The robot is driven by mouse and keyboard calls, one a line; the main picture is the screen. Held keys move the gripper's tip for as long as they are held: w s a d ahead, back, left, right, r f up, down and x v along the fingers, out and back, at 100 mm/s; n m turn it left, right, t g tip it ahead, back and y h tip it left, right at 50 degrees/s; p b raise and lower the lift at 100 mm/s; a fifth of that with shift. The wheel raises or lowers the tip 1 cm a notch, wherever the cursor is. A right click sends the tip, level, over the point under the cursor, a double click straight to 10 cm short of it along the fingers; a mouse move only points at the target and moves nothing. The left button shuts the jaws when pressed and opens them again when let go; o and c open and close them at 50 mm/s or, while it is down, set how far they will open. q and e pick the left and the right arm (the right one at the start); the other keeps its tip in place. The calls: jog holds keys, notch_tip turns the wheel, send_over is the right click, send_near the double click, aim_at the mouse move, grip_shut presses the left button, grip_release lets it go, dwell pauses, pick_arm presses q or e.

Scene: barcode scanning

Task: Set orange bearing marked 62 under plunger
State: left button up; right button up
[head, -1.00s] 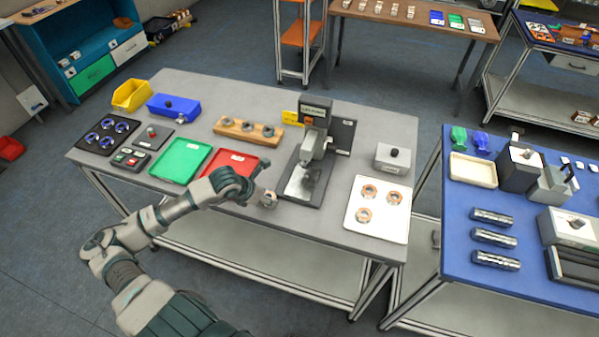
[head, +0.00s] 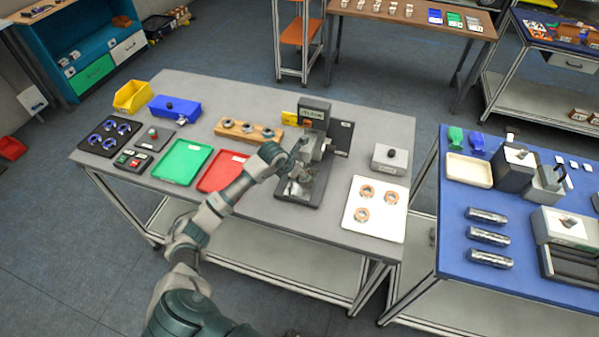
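The press (head: 312,130) stands at the middle of the grey table, with its plunger over a dark base plate (head: 313,196). My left gripper (head: 296,172) is at the left front of the press, low over the base plate. I cannot tell whether the bearing touches the plate. Several orange-ringed bearings lie on the white tray (head: 386,220) to the right. My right gripper is not in view.
A red tray (head: 212,183) and a green tray (head: 180,163) lie left of the press. A wooden block with bearings (head: 247,130) is behind them. A grey box with a black knob (head: 390,158) stands right of the press. Bare table lies in front of the press.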

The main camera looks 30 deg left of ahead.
pick_arm(q)
jog(key=shift+d, duration=0.2)
jog(key=shift+c, duration=0.6)
jog(key=shift+s+d+r, duration=0.1)
jog(key=shift+d, duration=0.45)
jog(key=o, duration=1.4)
jog(key=shift+a+f, duration=0.3)
jog(key=shift+a, duration=0.25)
jog(key=shift+a+r, duration=0.1)
jog(key=shift+s+r, duration=0.1)
jog(key=shift+r, duration=0.2)
jog(key=v, duration=0.7)
jog(key=b+v, duration=0.1)
jog(key=v, duration=0.3)
jog(key=shift+s+d+r, duration=0.15)
jog(key=shift+d+r, duration=0.1)
jog(key=shift+r, duration=0.05)
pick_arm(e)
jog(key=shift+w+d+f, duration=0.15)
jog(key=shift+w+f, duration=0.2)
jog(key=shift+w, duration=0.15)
pick_arm(q)
jog(key=shift+d, duration=0.15)
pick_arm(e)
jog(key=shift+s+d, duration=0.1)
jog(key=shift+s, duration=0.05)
